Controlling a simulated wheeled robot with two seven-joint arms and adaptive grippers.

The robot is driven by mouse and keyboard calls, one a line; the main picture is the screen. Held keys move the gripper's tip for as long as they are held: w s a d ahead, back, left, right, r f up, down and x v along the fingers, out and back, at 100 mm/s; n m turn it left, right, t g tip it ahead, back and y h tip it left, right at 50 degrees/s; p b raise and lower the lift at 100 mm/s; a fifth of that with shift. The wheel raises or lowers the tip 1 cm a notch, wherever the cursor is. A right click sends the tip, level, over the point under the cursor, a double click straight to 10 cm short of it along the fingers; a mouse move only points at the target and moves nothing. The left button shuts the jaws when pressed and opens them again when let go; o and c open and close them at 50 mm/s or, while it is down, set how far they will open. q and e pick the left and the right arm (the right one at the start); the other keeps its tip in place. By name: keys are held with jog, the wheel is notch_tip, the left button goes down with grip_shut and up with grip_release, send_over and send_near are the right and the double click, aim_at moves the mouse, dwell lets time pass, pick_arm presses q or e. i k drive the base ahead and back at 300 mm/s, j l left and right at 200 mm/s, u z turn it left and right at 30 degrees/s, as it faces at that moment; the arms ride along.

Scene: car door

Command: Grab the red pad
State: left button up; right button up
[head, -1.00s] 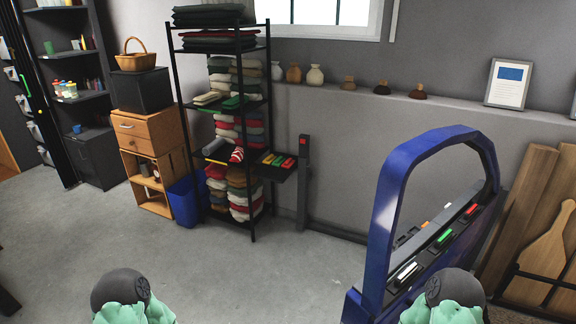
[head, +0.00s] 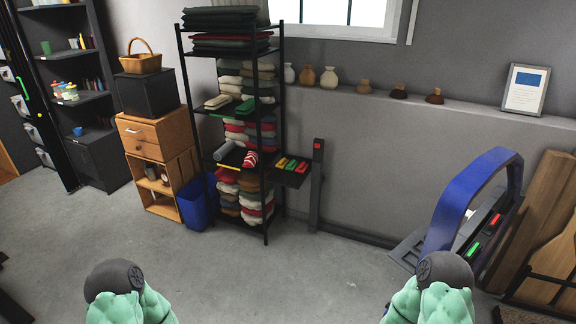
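A blue car door (head: 452,205) stands at the right, with a dark inner panel. A small red pad (head: 495,220) sits on that panel near its upper end. A green pad (head: 474,249) sits below it on the same panel. More small coloured pads, red ones among them, lie on a dark tray (head: 291,177) beside the black shelf; a red pad (head: 303,167) is at its right end. Both my grippers are out of view; only green and grey parts of my arms show at the bottom edge.
A black shelf (head: 279,110) with folded textiles stands at the centre, a slim dark post (head: 317,185) to its right. A blue bin (head: 196,204) and wooden cabinet (head: 153,137) stand left. Wooden boards (head: 530,225) lean at far right. The floor ahead is clear.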

aim_at(304, 167)
jog(key=i+j, duration=0.45)
jog(key=i+j+u, duration=0.1)
jog(key=i+j, duration=0.3)
jog(key=i, duration=0.2)
jog(key=i+j, duration=0.4)
jog(key=i+u, duration=0.05)
jog(key=i, duration=0.05)
